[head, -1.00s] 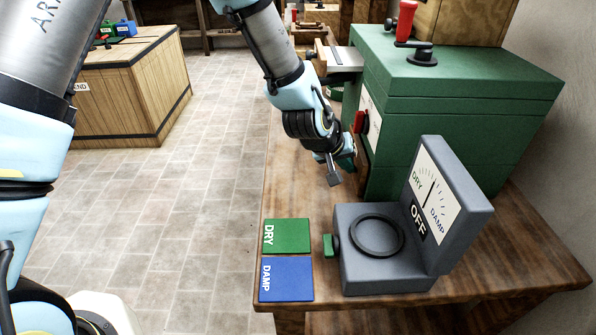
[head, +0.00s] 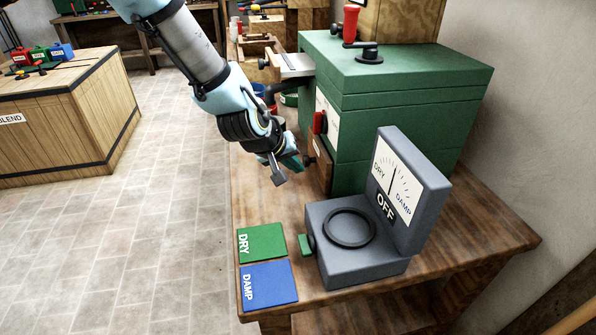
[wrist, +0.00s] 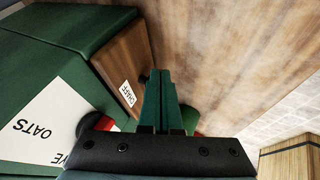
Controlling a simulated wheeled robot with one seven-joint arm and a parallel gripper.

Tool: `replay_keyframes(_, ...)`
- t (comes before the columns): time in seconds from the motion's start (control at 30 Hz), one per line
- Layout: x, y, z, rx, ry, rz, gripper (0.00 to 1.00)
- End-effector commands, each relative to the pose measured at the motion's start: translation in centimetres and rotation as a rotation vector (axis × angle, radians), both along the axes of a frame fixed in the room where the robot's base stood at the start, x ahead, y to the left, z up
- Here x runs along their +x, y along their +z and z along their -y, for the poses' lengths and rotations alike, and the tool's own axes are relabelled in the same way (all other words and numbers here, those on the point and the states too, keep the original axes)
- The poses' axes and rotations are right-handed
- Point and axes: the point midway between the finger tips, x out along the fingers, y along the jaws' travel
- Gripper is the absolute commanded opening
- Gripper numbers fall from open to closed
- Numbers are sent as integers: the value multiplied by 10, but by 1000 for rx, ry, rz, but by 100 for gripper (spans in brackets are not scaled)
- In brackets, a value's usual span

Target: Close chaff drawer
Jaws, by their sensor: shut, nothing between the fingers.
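The chaff drawer (head: 319,168) is a small wooden drawer low on the near left side of the green machine (head: 400,110). It juts out from the machine's side. In the wrist view its wooden body (wrist: 122,52) carries a CHAFF label, with a dark knob at its front, partly hidden by my fingers. My gripper (head: 294,163) is just left of the drawer front, at about knob height. In the wrist view its green fingers (wrist: 160,98) are together and empty, beside the knob. I cannot tell whether they touch it.
A grey meter (head: 360,245) reading OFF stands nearer on the bench. Green DRY (head: 262,243) and blue DAMP (head: 268,284) plates lie left of it. A red knob (head: 320,122) sits above the drawer. The bench between drawer and plates is clear.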

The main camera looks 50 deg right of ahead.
Motion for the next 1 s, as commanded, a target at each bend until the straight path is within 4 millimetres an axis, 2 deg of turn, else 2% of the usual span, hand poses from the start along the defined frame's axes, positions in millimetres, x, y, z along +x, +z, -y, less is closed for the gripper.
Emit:
replay_keyframes(0.5,3,57,-46,3,4,0,0)
replay_keyframes(0.9,2,66,-52,4,2,0,0)
replay_keyframes(1.0,10,65,-58,13,14,7,0)
